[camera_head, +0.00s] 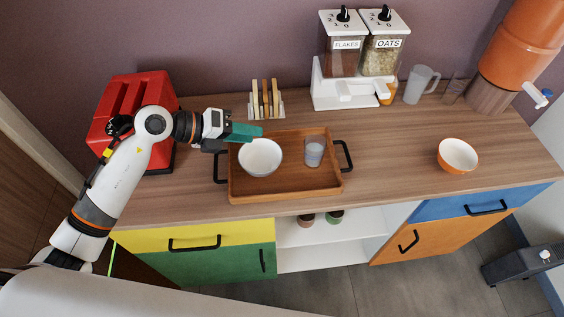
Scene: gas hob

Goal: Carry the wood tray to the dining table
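The wood tray (287,187) lies on the wooden countertop, with a black handle at its left end and another at its right end. A white bowl (260,157) stands in its left part and a clear glass (314,152) in its right part. My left gripper (250,132) reaches in from the left, its teal fingers over the tray's back left corner, close behind the bowl. I cannot tell if the fingers touch the tray, or whether they are apart. My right gripper is not in view. No dining table shows.
A red toaster (135,95) stands behind my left arm. A toast rack (266,103), a cereal dispenser (345,85), a clear jug (417,84) and an orange dispenser (522,45) line the back. An orange bowl (458,155) stands at right. The counter between it and the tray is clear.

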